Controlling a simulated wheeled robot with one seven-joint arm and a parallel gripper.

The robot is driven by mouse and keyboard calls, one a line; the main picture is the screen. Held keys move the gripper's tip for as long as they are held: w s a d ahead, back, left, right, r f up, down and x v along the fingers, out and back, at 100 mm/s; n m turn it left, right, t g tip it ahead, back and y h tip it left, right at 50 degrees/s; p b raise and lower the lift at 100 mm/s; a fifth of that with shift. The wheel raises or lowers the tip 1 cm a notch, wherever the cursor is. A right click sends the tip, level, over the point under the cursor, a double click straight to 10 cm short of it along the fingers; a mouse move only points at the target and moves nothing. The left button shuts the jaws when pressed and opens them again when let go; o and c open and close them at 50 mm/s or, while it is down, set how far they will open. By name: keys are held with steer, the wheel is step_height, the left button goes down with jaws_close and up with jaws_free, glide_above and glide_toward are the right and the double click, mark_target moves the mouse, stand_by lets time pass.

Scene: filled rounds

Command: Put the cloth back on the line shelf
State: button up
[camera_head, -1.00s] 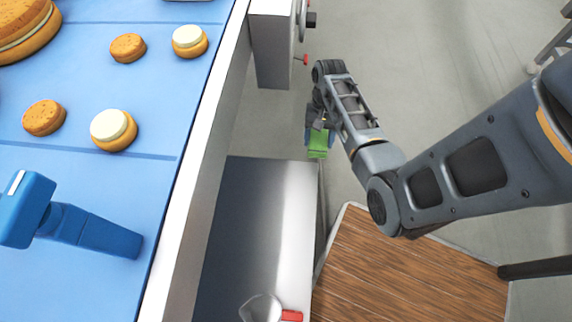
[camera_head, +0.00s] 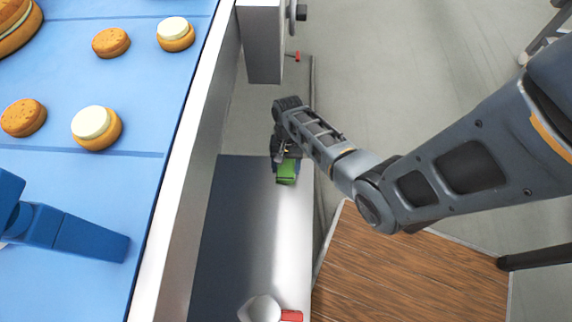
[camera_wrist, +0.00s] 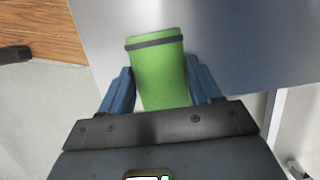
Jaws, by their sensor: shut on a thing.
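The cloth (camera_head: 286,173) is a green folded or rolled piece with a dark band near one end. It also shows in the wrist view (camera_wrist: 160,75), between the two blue fingers. My gripper (camera_head: 285,158) is shut on the cloth, and the wrist view shows the gripper too (camera_wrist: 160,82). The line shelf (camera_head: 240,225) is a grey metal surface beside the blue conveyor. The cloth is over the far end of this shelf, and bare shelf metal (camera_wrist: 245,40) shows behind it in the wrist view. I cannot tell how high the cloth is above it.
A pale scoop-like thing with a red handle (camera_head: 291,315) lies at the shelf's near end. The middle of the shelf is clear. The conveyor (camera_head: 60,165) carries several biscuit rounds. A grey post (camera_head: 262,45) stands beyond the shelf. A wooden-topped surface (camera_head: 400,265) is at right.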

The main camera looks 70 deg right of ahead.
steer(key=shift+f, duration=0.15)
steer(key=o, duration=0.9)
steer(key=shift+o, duration=0.2)
